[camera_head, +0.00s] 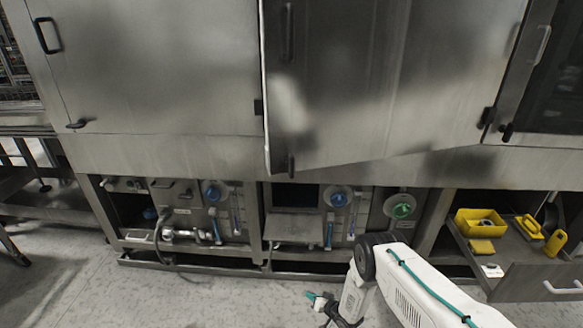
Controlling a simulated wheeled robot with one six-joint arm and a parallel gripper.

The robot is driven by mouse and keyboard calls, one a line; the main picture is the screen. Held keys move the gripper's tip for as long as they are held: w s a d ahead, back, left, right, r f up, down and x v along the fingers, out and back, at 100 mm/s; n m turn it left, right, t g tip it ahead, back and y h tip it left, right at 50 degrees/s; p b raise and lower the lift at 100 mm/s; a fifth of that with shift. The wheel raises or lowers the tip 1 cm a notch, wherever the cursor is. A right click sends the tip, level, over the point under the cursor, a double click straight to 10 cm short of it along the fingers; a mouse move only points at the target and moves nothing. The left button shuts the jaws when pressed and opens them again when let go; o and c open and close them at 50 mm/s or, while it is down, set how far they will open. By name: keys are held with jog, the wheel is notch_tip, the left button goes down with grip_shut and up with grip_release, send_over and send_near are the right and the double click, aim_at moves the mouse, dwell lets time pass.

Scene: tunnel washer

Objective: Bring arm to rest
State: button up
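My white arm (415,290) with a teal cable reaches in from the lower right, in front of the washer's lower section. Its dark round joint (366,258) stands highest in the picture, and a white link drops from it toward the bottom edge. My gripper (325,306) seems to be the small dark and teal part at the bottom edge, low over the floor. It is partly cut off, and I cannot make out its fingers. I see nothing held in it.
The steel washer (160,60) fills the view. Its middle door (350,80) looks ajar, its lower edge slanting outward. Below are blue knobs (338,197) and a green knob (403,207). At right, an open drawer (520,262) holds a yellow bin (480,222). Floor (190,298) is clear at lower left.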

jog(key=d+r+n+g+h, duration=0.1)
jog(key=d+r+g+h, duration=0.4)
jog(key=r, duration=0.9)
jog(key=d+r+g+h, duration=0.25)
jog(key=d+r, duration=0.45)
jog(key=r, duration=0.6)
jog(key=s+d+r+g, duration=0.1)
jog(key=s+r, duration=0.3)
jog(key=r, duration=0.3)
jog(key=s+d+r+g+h, duration=0.1)
jog(key=s+d+r, duration=0.1)
jog(key=s+r, duration=0.35)
jog(key=s+d+r+g, duration=0.1)
jog(key=s+r, duration=0.1)
jog(key=r, duration=0.7)
jog(key=s+r+t, duration=0.1)
jog(key=s+r, duration=1.2)
jog(key=s, duration=0.2)
jog(key=s+d+r+t, duration=0.1)
jog(key=s+r, duration=1.2)
jog(key=s, duration=0.3)
jog(key=shift+s+d+r+m+y, duration=0.2)
jog(key=shift+s+r+m+y, duration=0.15)
jog(key=shift+m+y, duration=0.1)
